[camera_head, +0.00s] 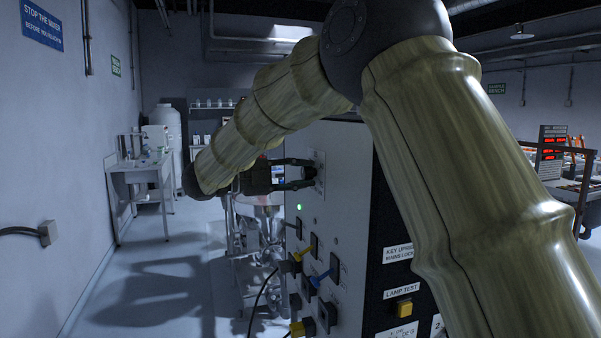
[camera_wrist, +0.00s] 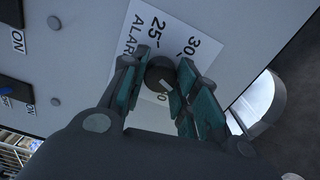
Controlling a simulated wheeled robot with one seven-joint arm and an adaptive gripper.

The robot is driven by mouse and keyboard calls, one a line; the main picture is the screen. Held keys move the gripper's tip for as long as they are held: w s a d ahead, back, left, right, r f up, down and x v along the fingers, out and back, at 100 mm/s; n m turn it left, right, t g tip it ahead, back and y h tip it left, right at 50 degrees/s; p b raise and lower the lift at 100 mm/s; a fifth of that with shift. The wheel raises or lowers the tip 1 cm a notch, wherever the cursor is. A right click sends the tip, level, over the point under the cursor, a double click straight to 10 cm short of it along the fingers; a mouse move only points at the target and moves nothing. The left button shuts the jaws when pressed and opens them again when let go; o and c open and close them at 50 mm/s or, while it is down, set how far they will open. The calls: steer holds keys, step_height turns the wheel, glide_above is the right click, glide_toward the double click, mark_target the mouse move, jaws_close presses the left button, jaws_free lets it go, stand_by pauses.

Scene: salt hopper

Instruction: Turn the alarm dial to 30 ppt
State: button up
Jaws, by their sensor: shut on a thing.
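The alarm dial (camera_wrist: 159,70) is a dark round knob on a white scale plate (camera_wrist: 131,47) marked ALARM, with 25 and 30 readable in the wrist view. My gripper (camera_wrist: 163,76) is shut on the dial, one teal-padded finger on each side. The 30 is printed near the right finger. Part of the scale is hidden by the fingers, and I cannot tell which number the dial points to.
A yellow lamp-test button (camera_head: 404,307) is on the dark side face. A side table (camera_head: 140,165) stands at the left wall, with open floor before it.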

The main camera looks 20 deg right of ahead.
steer(key=n+p, duration=0.1)
steer(key=n, duration=0.2)
steer(key=shift+r+n+p, duration=0.2)
steer(key=shift+n+p, duration=0.2)
steer(key=n+p, duration=0.3)
steer(key=n, duration=0.1)
steer(key=shift+n, duration=0.3)
steer(key=n+p, duration=0.5)
steer(key=shift+r, duration=0.1)
steer(key=shift+w+n+p, duration=0.1)
steer(key=shift+n+p, duration=1.2)
steer(key=shift+f, duration=0.2)
steer(key=o, duration=1)
